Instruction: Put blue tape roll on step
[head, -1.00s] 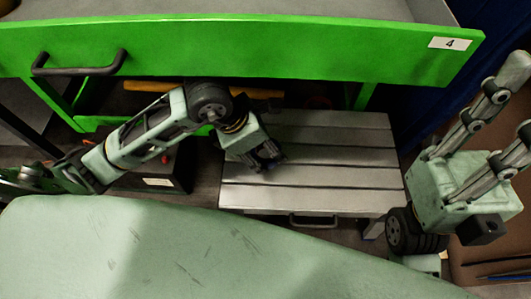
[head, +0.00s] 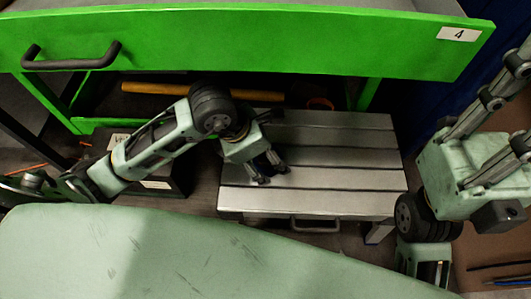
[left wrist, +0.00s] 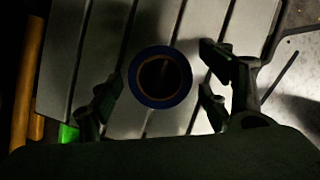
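The blue tape roll (left wrist: 160,77) shows in the left wrist view as a blue ring with a dark centre. It appears flat over the slatted grey step (left wrist: 205,15), between the spread fingers of my left gripper (left wrist: 158,95), with gaps on both sides. In the head view the left gripper (head: 270,172) points down over the left part of the step (head: 350,177). The roll is hidden there. My right gripper (head: 507,118) is raised at the right edge, its two fingers apart and empty, their tips cut off by the frame.
A green drawer front (head: 250,45) with a dark handle and a label 4 spans the top, behind the step. A yellow bar (head: 160,88) lies beneath it. A dark box (head: 160,180) stands left of the step. The step's right part is bare.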

